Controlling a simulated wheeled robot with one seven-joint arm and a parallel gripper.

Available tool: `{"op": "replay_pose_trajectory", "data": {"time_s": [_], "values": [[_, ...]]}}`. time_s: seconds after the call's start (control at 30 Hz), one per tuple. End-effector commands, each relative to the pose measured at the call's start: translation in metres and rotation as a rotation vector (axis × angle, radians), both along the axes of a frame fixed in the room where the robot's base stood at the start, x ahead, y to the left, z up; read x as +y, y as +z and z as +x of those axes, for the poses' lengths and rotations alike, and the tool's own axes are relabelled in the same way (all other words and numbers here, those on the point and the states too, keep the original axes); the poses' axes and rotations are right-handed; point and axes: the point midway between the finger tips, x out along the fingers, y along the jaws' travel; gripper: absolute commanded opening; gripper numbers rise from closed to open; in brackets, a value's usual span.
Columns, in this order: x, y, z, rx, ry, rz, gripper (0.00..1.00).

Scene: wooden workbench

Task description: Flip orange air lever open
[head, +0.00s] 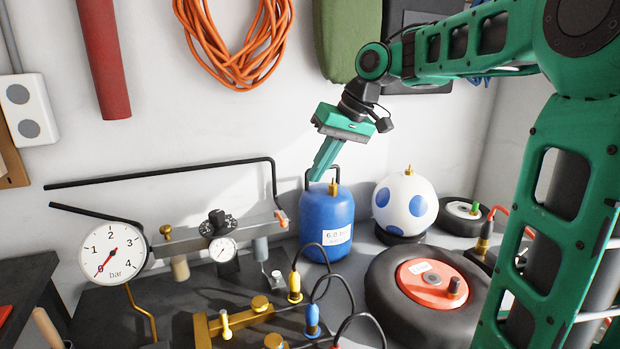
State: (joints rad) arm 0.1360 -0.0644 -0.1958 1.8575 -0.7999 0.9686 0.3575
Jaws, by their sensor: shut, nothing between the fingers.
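A small orange part (281,218), which looks like the air lever, sits at the right end of the grey metal bar assembly (190,238), just left of a blue tank. It is small in view, and I cannot tell its exact position. My gripper (317,178) is shut and empty, pointing down. Its fingertips appear above and right of the orange part, by the top handle of the blue tank (327,225). I cannot tell whether they touch the handle.
A white ball with blue spots (405,205) and a black wheel with a red hub (385,290) stand to the right. A round gauge (112,252) and a black bent rail (160,177) are at left. Brass fittings and cables (255,312) crowd the front.

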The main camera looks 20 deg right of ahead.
Motion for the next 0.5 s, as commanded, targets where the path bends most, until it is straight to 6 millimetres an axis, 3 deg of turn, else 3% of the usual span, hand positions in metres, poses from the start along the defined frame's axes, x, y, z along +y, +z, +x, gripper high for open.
{"op": "replay_pose_trajectory", "data": {"time_s": [0.4,0.5], "values": [[0.026,-0.07,0.023,0.004,0.001,0.0,0.0],[0.038,-0.079,0.024,0.002,0.003,-0.001,0.0]]}}
